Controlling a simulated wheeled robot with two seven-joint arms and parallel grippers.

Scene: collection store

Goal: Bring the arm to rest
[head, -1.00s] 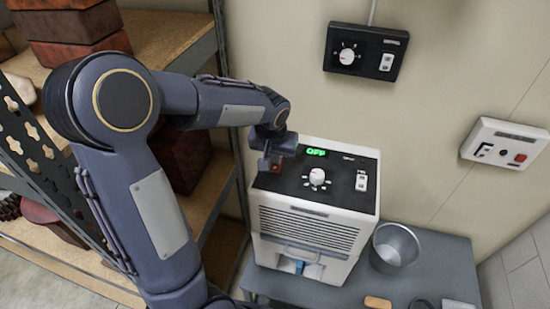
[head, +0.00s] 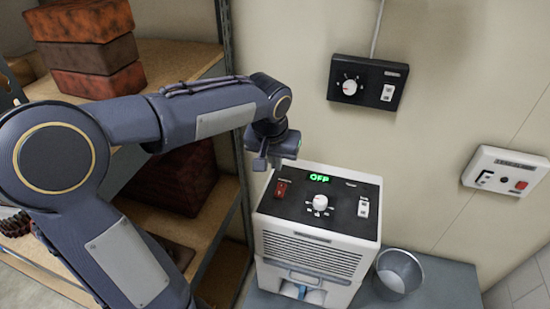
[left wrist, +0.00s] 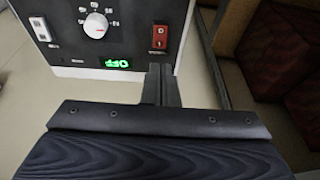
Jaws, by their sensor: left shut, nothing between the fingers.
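My left gripper (head: 260,163) is above the back left corner of a white dehumidifier-like machine (head: 312,245), apart from its panel. In the left wrist view the gripper's fingers (left wrist: 161,84) are together with nothing between them. The machine's black top panel has a white dial (head: 320,202), a lit green display (head: 319,178) reading OFF, a red rocker switch (head: 282,188) and a white switch (head: 363,208). The red switch also shows just beyond the fingertips in the left wrist view (left wrist: 159,37). My right gripper is not in view.
A metal bucket (head: 399,272) stands right of the machine on a grey table (head: 448,285). Wooden shelves (head: 170,62) with boxes (head: 92,70) stand at left, close to my arm. A black control box (head: 367,82) and a white one (head: 505,171) are on the wall.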

